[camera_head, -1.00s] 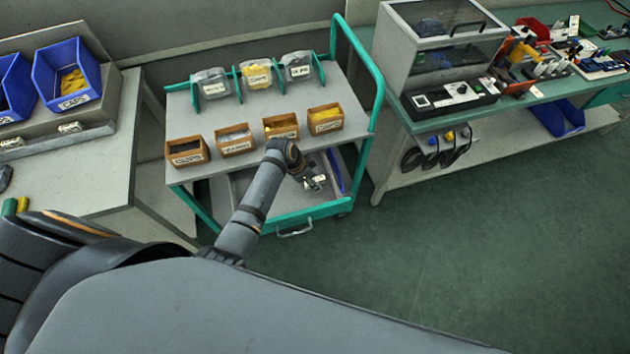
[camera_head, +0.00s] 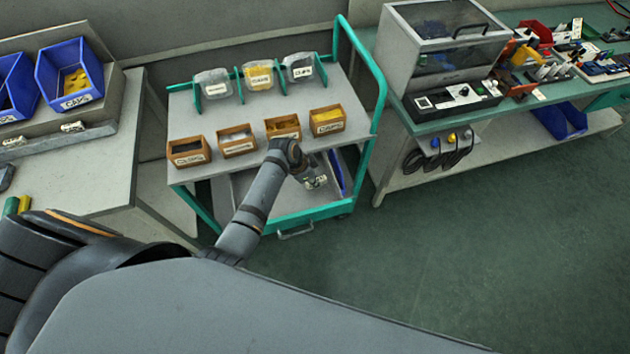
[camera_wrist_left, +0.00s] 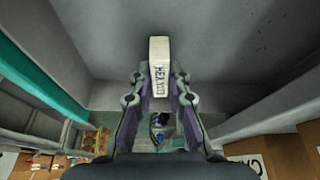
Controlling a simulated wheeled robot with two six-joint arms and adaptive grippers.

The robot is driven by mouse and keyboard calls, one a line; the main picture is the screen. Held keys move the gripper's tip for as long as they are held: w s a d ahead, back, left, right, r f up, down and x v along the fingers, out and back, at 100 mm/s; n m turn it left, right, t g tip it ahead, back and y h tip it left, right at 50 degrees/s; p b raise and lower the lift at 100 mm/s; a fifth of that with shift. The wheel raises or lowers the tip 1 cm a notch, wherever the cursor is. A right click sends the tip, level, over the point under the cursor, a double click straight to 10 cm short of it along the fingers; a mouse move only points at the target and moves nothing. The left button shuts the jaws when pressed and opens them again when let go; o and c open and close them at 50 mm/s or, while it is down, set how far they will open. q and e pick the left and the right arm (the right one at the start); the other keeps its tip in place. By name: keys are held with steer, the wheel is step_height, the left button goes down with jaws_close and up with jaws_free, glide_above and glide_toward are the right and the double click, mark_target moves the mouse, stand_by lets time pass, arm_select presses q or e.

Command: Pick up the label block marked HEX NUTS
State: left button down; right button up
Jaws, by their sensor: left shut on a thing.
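The label block (camera_wrist_left: 159,65) is pale, with dark lettering that reads HEX and then a part I cannot make out fully. In the left wrist view it stands out from between the fingertips of my left gripper (camera_wrist_left: 160,92), which is shut on it. In the head view the left gripper (camera_head: 312,180) is at the lower tray of the cart, below the row of orange-brown boxes. The block shows there only as a small pale patch. I cannot tell whether it still touches the tray. My right gripper is not in view.
The green-framed cart (camera_head: 295,213) has a lower tray (camera_head: 250,188) under its top shelf. Orange-brown boxes (camera_head: 238,149) line the shelf's front edge, close above my arm. Clear bins (camera_head: 258,78) stand behind. A workbench (camera_head: 480,125) is at right; the floor (camera_head: 450,260) before it is clear.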

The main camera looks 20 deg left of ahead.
arm_select(q)
steer(key=s+a+r, duration=0.9)
steer(key=s+r, duration=0.1)
steer(key=r, duration=0.2)
steer(key=shift+s+r+b, duration=0.15)
steer(key=shift+s+b, duration=0.15)
steer(key=shift+b, duration=0.1)
